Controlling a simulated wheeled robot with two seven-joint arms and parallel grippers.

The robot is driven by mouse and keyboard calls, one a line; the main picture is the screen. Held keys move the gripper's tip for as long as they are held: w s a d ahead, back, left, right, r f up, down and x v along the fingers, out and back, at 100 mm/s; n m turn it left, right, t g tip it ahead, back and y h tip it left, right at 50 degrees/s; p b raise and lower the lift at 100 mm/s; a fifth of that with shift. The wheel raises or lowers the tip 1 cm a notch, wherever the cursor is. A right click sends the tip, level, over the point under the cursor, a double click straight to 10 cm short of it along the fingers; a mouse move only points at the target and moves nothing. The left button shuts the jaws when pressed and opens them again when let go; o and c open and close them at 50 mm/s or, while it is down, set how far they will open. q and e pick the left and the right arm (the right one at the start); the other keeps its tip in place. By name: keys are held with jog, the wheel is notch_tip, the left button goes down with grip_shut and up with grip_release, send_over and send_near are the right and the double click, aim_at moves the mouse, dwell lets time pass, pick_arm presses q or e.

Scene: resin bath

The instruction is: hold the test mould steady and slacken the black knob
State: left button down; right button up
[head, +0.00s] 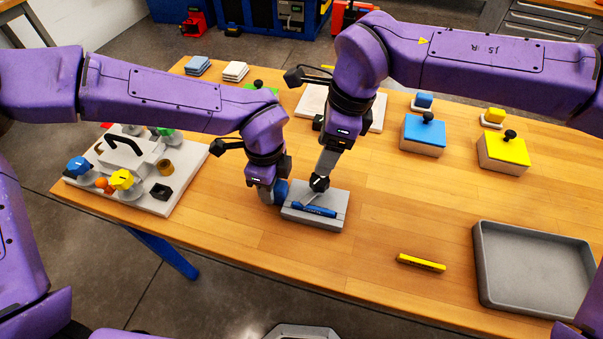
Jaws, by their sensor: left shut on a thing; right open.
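The test mould (315,219), a grey block with a blue bar (314,210) lying in its top, sits on the wooden table near the middle. My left gripper (273,196) is at the mould's left end, low down, shut on it; its fingertips are mostly hidden by the wrist and a rounded blue part (281,188). My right gripper (320,181) is open and points down over the mould's far side. A small black part (318,184), likely the black knob, shows at its fingertips; I cannot tell whether they touch it.
A yellow bar (420,263) and a grey tray (484,290) lie to the right. Blue (422,137) and yellow (503,155) boxes with black knobs stand at the back right. A pale fixture board (155,205) with coloured knobs is at the left. The table between mould and tray is mostly clear.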

aim_at(319, 177)
jog(key=w+a+r+m+g+h, duration=0.1)
jog(key=w+r+m+g+h, duration=0.25)
jog(key=m, duration=1.25)
jog(key=shift+g+y, duration=0.25)
jog(key=shift+g, duration=0.2)
jog(key=x, duration=1)
jog(key=shift+a+f, duration=0.15)
jog(key=shift+f, duration=0.3)
jog(key=shift+c, duration=0.4)
jog(key=c, duration=1)
